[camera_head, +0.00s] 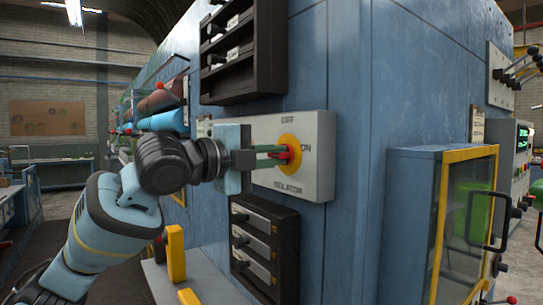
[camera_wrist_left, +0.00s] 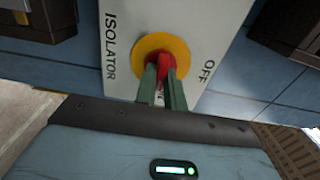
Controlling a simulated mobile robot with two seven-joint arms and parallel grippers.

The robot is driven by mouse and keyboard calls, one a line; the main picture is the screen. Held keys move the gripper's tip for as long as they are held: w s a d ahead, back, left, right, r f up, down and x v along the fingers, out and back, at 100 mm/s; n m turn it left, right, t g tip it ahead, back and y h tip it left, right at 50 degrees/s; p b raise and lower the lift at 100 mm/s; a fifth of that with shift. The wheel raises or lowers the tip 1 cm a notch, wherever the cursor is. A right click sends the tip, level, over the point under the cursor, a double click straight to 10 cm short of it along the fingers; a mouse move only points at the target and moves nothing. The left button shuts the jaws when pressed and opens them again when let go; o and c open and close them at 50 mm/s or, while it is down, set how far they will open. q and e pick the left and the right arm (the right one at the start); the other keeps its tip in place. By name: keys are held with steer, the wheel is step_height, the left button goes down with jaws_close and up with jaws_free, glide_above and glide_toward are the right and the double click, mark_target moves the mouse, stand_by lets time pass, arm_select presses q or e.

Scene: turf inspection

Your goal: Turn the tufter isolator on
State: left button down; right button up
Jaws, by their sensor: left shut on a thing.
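The isolator is a pale plate (camera_head: 315,180) on the blue machine, marked OFF at the top, ON at the right and ISOLATOR below. On it sits a yellow disc (camera_head: 290,139) with a red handle (camera_head: 291,154). My left gripper (camera_head: 284,153) reaches in from the left, its green fingers shut on the red handle. In the left wrist view the fingers (camera_wrist_left: 162,85) lie on either side of the red handle (camera_wrist_left: 166,66), over the yellow disc (camera_wrist_left: 143,46), and partly hide the ON mark. The handle's exact angle is hard to tell. My right gripper is not in view.
A black drawer-like rack (camera_head: 242,45) is above the plate and another (camera_head: 264,245) below it. Yellow posts (camera_head: 176,255) stand below my left arm. A yellow-framed glass door (camera_head: 466,215) juts out at the right.

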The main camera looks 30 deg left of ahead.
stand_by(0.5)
arm_select(q)
steer(key=c, duration=1.5)
jaws_free()
steer(key=shift+s, duration=0.1)
steer(key=v, duration=0.7)
steer(key=shift+s+a+b, duration=0.15)
steer(key=shift+s+b, duration=0.15)
steer(key=shift+s, duration=0.05)
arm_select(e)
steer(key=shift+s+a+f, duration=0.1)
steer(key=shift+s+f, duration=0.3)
